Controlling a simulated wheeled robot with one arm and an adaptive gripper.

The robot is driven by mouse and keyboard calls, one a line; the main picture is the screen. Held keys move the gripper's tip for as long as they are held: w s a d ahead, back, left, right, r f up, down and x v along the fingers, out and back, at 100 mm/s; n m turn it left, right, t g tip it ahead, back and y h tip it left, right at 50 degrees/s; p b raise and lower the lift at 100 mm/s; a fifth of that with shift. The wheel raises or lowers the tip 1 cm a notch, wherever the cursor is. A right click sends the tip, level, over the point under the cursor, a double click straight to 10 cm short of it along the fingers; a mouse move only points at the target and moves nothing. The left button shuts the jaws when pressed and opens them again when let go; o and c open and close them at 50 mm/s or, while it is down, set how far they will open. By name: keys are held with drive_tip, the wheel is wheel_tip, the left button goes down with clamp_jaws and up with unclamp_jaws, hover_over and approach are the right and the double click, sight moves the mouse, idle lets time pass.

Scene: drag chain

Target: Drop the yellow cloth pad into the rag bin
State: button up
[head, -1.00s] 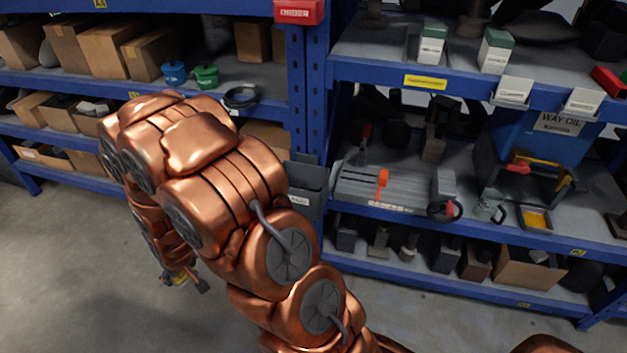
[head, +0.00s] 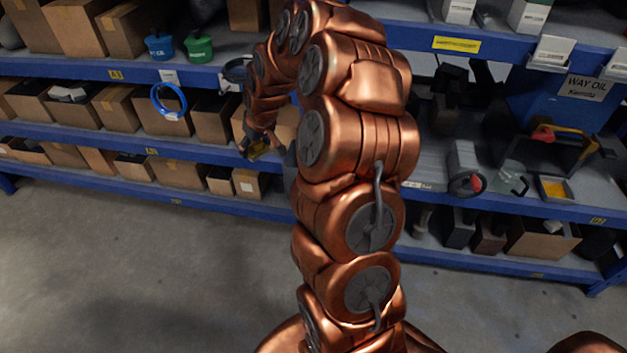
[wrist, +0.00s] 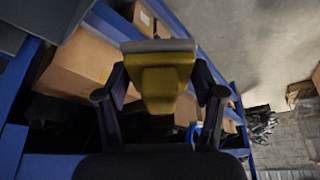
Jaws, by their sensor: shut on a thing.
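My gripper (head: 262,148) is at the end of my arched arm, in front of the middle shelf tier in the head view. In the wrist view my gripper (wrist: 163,85) is shut on the yellow cloth pad (wrist: 166,88), which has a pale grey top edge and sits between the two dark fingers.
Blue shelving with cardboard boxes (head: 188,175) fills the left. A blue cable coil (head: 168,101) hangs there, near blue (head: 159,46) and green (head: 199,47) pots. The right shelf holds a small yellow-filled tray (head: 553,189). The grey floor (head: 130,270) in front is clear.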

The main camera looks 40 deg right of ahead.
drive_tip(key=s+d+r+m+b, duration=0.15)
drive_tip(key=s+d, duration=0.25)
drive_tip(key=d, duration=0.4)
drive_tip(key=s+d+r+b, duration=0.1)
drive_tip(key=s+d+r, duration=0.1)
drive_tip(key=s+d, duration=0.5)
drive_tip(key=d+x, duration=0.1)
drive_tip(key=x, duration=0.5)
drive_tip(key=shift+d+f+h, duration=0.2)
drive_tip(key=shift+f+h, duration=0.1)
drive_tip(key=shift+f, duration=0.1)
drive_tip(key=o, duration=1.2)
drive_tip(key=v, duration=1.2)
drive_tip(key=shift+s, duration=0.15)
